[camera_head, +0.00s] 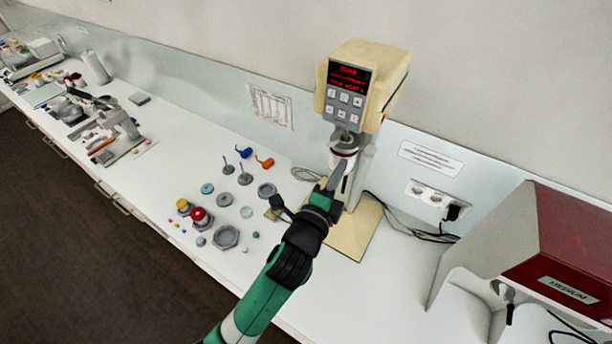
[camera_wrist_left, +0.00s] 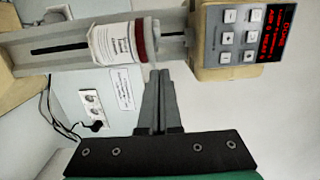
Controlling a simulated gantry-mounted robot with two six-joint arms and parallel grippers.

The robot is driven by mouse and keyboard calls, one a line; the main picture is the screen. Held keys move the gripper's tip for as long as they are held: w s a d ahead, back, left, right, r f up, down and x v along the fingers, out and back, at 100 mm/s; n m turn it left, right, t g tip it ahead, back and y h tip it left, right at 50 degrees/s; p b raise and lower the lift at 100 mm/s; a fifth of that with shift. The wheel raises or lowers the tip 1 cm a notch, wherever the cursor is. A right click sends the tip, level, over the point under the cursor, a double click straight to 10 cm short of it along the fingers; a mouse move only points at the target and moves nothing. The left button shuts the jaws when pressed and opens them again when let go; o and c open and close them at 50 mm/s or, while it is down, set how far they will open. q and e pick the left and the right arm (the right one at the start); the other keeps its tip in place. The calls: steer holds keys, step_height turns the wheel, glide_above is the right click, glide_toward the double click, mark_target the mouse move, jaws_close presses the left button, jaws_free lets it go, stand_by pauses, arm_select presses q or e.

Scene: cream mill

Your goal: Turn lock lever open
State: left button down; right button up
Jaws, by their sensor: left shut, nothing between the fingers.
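The cream mill (camera_head: 360,75) stands against the wall, with a beige head and a red-lit display with buttons. Its white labelled jar (camera_wrist_left: 112,45) with a dark red band (camera_wrist_left: 139,40) is held below the head on the stand; it shows partly in the head view (camera_head: 342,152). My left gripper (camera_head: 339,172) is shut and empty, its fingers in front of the jar and stand. In the wrist view the fingertips (camera_wrist_left: 158,73) are close to the red-banded end of the jar; I cannot tell whether they touch. I cannot make out the lock lever clearly. My right gripper is out of view.
Several caps, knobs and small parts lie on the white bench left of my arm, including a hex part (camera_head: 226,237) and a red knob (camera_head: 200,216). A red and grey cabinet (camera_head: 560,250) stands at right. Cables (camera_head: 410,230) run from the wall socket (camera_head: 432,195).

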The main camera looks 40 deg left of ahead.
arm_select(q)
steer(key=s+a, duration=0.6)
steer(key=shift+s+a, duration=0.15)
steer(key=shift+s, duration=0.2)
steer(key=s+d+r+n+t+p, duration=0.1)
steer(key=d+r+t, duration=0.15)
steer(key=r, duration=1.15)
steer(key=d+r+n+t+p, duration=0.1)
steer(key=r+n+t, duration=0.15)
steer(key=r, duration=1.15)
steer(key=s+d+r+n+t+h, duration=0.1)
steer(key=s+r+n+t+h, duration=0.1)
steer(key=s+r+n, duration=0.3)
steer(key=s+d+r+n+t+h+p, duration=0.1)
steer(key=s+d+r+n+t+h, duration=0.1)
steer(key=s+r+n, duration=0.3)
step_height(320, 180, up, 4)
steer(key=shift+r+n+t+h, duration=0.15)
steer(key=shift+n+t+h, duration=0.2)
steer(key=shift+n, duration=0.5)
